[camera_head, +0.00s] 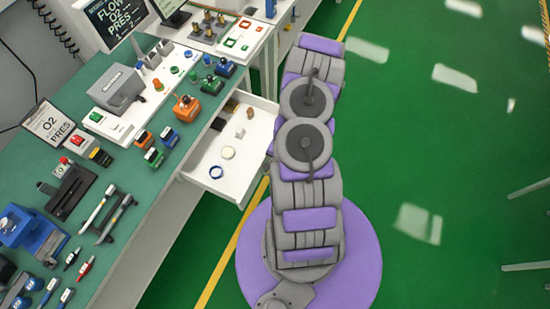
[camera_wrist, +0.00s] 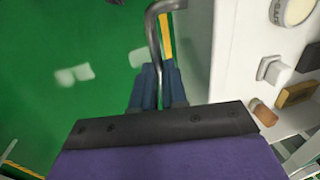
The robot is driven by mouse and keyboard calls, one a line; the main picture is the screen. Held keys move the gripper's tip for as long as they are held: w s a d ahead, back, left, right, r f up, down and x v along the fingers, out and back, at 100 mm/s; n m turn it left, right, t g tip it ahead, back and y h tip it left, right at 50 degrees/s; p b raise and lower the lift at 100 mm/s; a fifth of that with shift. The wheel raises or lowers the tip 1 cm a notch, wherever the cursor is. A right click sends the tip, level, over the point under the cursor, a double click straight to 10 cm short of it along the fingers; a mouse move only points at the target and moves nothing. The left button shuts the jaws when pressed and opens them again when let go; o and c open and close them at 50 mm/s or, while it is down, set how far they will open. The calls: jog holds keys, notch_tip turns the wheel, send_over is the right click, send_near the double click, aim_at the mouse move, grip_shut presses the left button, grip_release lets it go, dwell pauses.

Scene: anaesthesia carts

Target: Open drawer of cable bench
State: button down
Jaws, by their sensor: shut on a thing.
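The cable bench (camera_head: 150,200) has a green top and stands at the left in the head view. Its white drawer (camera_head: 262,112) is pulled out, with the inside showing. In the wrist view the drawer's white front (camera_wrist: 202,50) stands on the right, with a grey metal bar handle (camera_wrist: 153,30) on it. My gripper (camera_wrist: 160,82) has its blue fingers shut on the handle. In the head view my arm hides the gripper and the handle.
Inside the drawer are a blue ring (camera_head: 216,172), a round pale disc (camera_head: 228,152) and small blocks (camera_head: 239,132). Tools, connectors and a grey device (camera_head: 117,88) crowd the bench top. Green floor (camera_head: 440,150) is open on the right, with a yellow line alongside the bench.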

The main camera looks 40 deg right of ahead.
jog(key=shift+a, duration=0.1)
jog(key=c, duration=1.2)
grip_release()
jog(key=shift+o, duration=0.2)
notch_tip(320, 180, up, 17)
jog(key=s+d, duration=0.1)
jog(key=s, duration=0.2)
jog(key=shift+d+p, duration=0.15)
jog(key=shift+p, duration=0.2)
jog(key=shift+w, duration=0.1)
